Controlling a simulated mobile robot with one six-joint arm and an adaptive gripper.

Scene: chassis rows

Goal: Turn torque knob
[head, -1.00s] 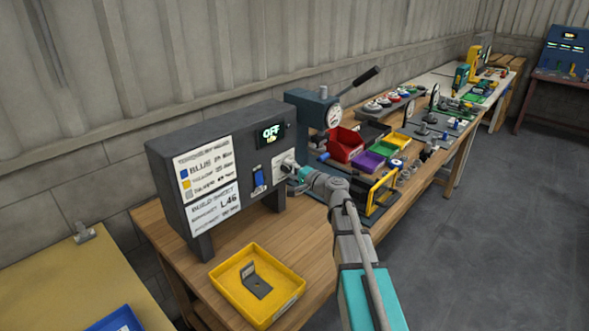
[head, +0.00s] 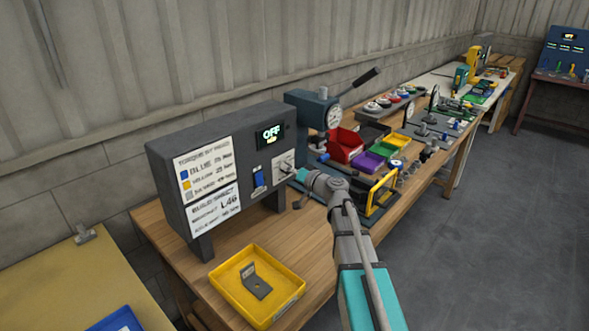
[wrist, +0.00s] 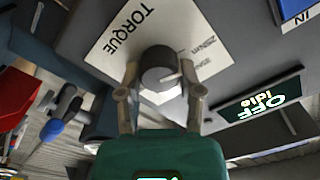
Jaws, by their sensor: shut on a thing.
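The torque knob (wrist: 158,70) is a dark grey cylinder with a light pointer line, on a white plate (wrist: 112,43) marked TORQUE. In the wrist view, my gripper (wrist: 159,80) has one finger on each side of the knob and is shut on it. In the head view, my gripper (head: 293,171) reaches the front right of the dark grey control box (head: 170,155), and the knob is mostly hidden there. The box's display (head: 270,135) reads OFF with a smaller line below. It also shows upside down in the wrist view (wrist: 258,107).
A blue switch (head: 259,178) sits left of the knob. A yellow tray (head: 295,291) with a grey bracket (head: 256,282) stands in front of the box. A press (head: 318,115) and colored bins (head: 368,161) stand to the right. Bare bench top lies around the tray.

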